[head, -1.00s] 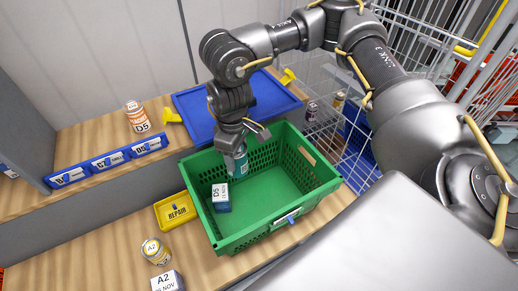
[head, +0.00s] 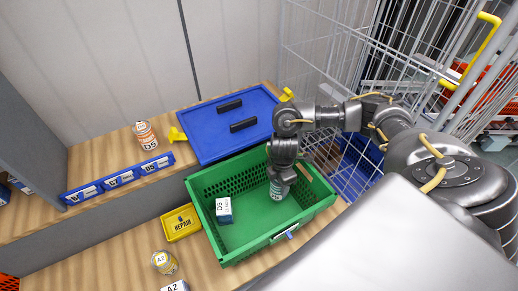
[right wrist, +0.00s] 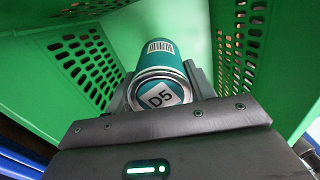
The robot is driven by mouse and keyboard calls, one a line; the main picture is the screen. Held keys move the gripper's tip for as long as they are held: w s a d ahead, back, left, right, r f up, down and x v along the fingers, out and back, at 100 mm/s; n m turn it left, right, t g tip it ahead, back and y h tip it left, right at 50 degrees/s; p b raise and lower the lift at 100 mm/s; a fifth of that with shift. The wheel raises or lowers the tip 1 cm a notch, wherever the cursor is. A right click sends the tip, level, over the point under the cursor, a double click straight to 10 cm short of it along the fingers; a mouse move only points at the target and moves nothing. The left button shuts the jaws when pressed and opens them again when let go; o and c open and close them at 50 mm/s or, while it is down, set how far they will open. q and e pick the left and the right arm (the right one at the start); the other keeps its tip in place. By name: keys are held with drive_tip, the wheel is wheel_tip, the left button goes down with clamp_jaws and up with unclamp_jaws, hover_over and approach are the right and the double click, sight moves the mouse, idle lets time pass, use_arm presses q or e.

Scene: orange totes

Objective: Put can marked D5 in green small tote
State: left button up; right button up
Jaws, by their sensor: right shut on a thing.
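The teal can marked D5 (right wrist: 165,90) is between the fingers of my right gripper (right wrist: 165,90) in the right wrist view, with its D5 lid facing the camera. In the head view my right gripper (head: 280,178) points down inside the green small tote (head: 252,238), shut on the can (head: 277,190), towards the tote's right side. I cannot tell whether the can touches the tote floor. A box marked D5 (head: 224,210) sits in the tote at the left. My left gripper is not in view.
An orange-and-white can marked D5 (head: 146,134) stands on the shelf by a blue label rail (head: 118,180). A blue lidded tote (head: 215,110) lies behind the green one. A yellow REPAIR bin (head: 181,223) and A2 can (head: 164,263) are left. A wire cage (head: 350,60) stands right.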

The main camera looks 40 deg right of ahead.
sight(278, 192)
wheel_tip(278, 192, down, 5)
drive_tip(key=shift+r+b, duration=0.1)
drive_tip(key=shift+b, duration=0.5)
drive_tip(key=shift+f, duration=2.6)
drive_tip(key=o, duration=1.2)
drive_tip(key=shift+f, duration=0.15)
wheel_tip(278, 192, up, 12)
drive_tip(key=shift+r+p, duration=0.2)
drive_tip(key=shift+p, duration=0.85)
